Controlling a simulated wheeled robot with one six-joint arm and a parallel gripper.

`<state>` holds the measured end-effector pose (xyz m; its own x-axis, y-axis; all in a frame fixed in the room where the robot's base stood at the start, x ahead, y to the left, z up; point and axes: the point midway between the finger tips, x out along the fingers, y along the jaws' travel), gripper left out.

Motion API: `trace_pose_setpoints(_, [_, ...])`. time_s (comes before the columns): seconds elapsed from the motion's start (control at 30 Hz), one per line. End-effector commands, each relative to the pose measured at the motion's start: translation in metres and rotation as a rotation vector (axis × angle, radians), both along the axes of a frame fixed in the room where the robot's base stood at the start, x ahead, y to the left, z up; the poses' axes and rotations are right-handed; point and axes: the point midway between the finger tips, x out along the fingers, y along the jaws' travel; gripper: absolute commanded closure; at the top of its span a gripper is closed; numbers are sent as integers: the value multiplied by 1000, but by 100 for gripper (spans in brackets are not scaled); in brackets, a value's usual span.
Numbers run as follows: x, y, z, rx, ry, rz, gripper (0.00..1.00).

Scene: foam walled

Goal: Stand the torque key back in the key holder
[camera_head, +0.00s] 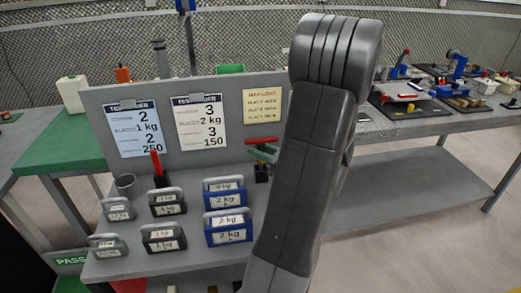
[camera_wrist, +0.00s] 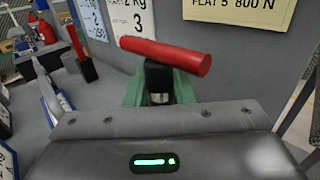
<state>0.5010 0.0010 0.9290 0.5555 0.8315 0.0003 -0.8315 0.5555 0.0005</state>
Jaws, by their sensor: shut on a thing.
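The torque key has a red crossbar handle (camera_wrist: 165,55) and a black body (camera_wrist: 158,78). My gripper (camera_wrist: 160,97) has green fingers on either side of the black body and is shut on it, just below the crossbar. In the head view the red handle (camera_head: 262,140) shows beside my arm, above the grey bench and before the upright panel. A dark part (camera_head: 262,173) shows below my green fingers; I cannot tell whether it is the key's lower end or the key holder. The key's lower end is hidden in the wrist view. I cannot clearly identify the key holder.
Several labelled weights with handles (camera_head: 228,228) stand on the bench to the left. A grey cup (camera_head: 124,185) and a red upright handle on a black block (camera_head: 157,165) stand behind them. The panel (camera_head: 187,135) carrying posted sheets rises close behind the key.

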Motion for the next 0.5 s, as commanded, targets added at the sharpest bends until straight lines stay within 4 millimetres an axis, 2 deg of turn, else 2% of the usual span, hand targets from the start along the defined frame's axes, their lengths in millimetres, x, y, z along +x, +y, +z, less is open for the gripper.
trace_pose_setpoints(0.37, [0, 0, -10, 1, -1, 0, 100])
trace_pose_setpoints(0.4, [0, 0, -9, 0, -1, 0, 72])
trace_pose_setpoints(0.5, [0, 0, -9, 0, -1, 0, 52])
